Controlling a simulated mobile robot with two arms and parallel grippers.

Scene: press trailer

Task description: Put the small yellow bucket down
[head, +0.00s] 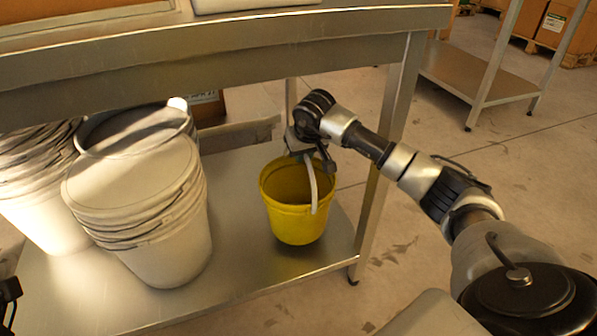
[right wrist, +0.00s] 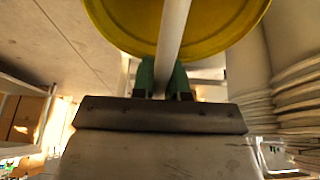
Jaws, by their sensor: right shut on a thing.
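The small yellow bucket (head: 296,222) hangs upright, or nearly so, over the right end of the metal lower shelf (head: 255,262). I cannot tell whether its base touches the shelf. My right gripper (head: 308,156) is above the bucket's rim, shut on its white handle (head: 313,187). In the right wrist view the handle (right wrist: 172,32) runs between the green fingertips of the right gripper (right wrist: 164,76), with the yellow bucket (right wrist: 118,25) beyond. A dark piece at the left edge of the head view looks like part of my left gripper (head: 9,292); its fingers are not clear.
Stacked large white buckets (head: 150,215) stand on the shelf left of the yellow bucket, with another stack (head: 42,205) farther left. The metal table top (head: 240,45) overhangs the shelf. A table leg (head: 385,160) stands right of the bucket. Bare shelf lies around the bucket.

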